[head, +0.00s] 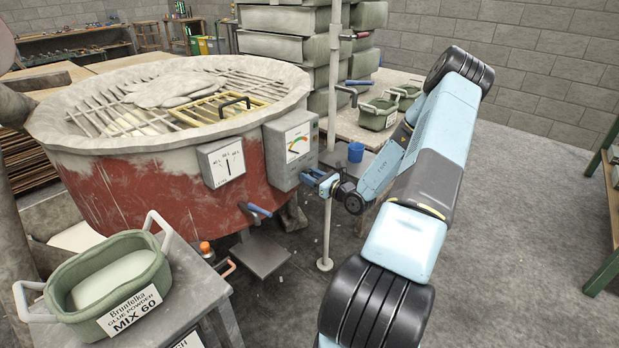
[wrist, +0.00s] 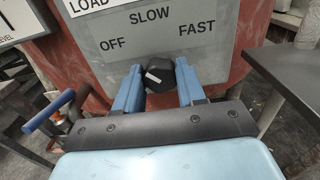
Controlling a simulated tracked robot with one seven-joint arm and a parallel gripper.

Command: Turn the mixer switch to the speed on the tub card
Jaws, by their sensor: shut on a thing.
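The mixer switch (wrist: 159,76) is a black knob with a white pointer line, on a grey panel (wrist: 222,50) printed OFF, SLOW and FAST. The line points up and left, towards OFF. My gripper (wrist: 159,88) is shut on the knob, one blue finger on each side. In the head view my gripper (head: 318,178) is at the lower right of the grey control box (head: 291,150) on the red mixer (head: 150,190); the knob is hidden there. The green tub (head: 112,285) at lower left bears a white card (head: 130,310) reading "Brunfelka GLUE POWDER MIX 60".
A white level panel (head: 222,160) sits left of the control box. A blue-handled lever (head: 256,210) sticks out below it. A thin upright pole (head: 329,200) stands close to my gripper.

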